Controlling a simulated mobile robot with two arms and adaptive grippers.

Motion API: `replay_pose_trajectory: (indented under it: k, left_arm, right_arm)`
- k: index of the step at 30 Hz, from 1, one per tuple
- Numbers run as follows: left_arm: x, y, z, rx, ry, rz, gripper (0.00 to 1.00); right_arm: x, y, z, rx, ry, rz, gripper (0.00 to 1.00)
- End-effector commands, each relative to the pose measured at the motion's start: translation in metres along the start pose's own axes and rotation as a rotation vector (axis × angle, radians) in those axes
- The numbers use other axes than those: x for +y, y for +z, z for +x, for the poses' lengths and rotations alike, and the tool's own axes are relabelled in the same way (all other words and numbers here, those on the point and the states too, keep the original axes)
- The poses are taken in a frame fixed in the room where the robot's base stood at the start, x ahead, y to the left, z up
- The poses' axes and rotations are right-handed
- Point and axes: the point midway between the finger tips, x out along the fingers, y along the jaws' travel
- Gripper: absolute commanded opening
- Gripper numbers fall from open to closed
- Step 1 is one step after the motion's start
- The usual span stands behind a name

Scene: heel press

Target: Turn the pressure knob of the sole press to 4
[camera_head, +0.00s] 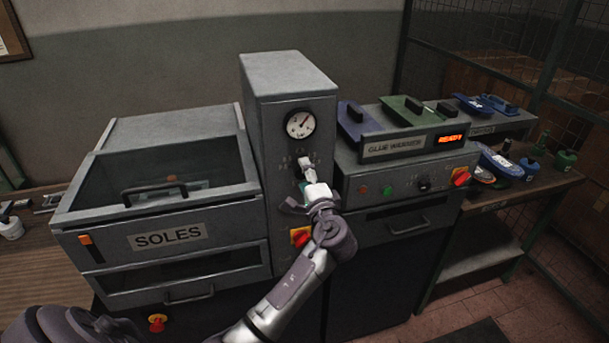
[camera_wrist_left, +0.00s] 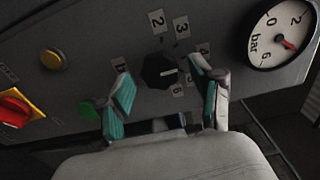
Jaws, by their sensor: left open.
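The sole press's grey panel (camera_head: 280,125) stands in the centre of the head view, with a round pressure gauge (camera_head: 300,124) on it. The gauge also shows in the left wrist view (camera_wrist_left: 283,35), with a red needle. The black pressure knob (camera_wrist_left: 160,71) has number labels around it; I can read 2, 3, 4 and 6. Its white mark points right in the wrist view, towards my right-hand finger; the exact number there is unclear. My left gripper (camera_wrist_left: 162,75) is open, its teal-padded fingers on both sides of the knob. Contact cannot be told. My right gripper is out of view.
A yellow button (camera_wrist_left: 52,59), a green button (camera_wrist_left: 88,108) and a red-yellow switch (camera_wrist_left: 16,107) sit on the same panel. The SOLES unit (camera_head: 170,236) is at left, the glue warmer (camera_head: 394,148) at right with a READY display.

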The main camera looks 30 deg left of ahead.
Motion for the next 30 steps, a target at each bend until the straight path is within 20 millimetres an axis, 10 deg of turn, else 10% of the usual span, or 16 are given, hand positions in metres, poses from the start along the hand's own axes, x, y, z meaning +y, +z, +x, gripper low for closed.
replay_pose_trajectory:
  k: [15, 30]
  left_arm:
    - [0.001, -0.001, -0.098, 0.002, 0.003, -0.001, 0.65]
    - [0.0, 0.0, -0.112, 0.0, 0.001, 0.0, 0.65]
  right_arm:
    - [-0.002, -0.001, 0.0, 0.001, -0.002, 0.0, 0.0]
    - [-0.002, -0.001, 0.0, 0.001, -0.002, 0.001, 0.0]
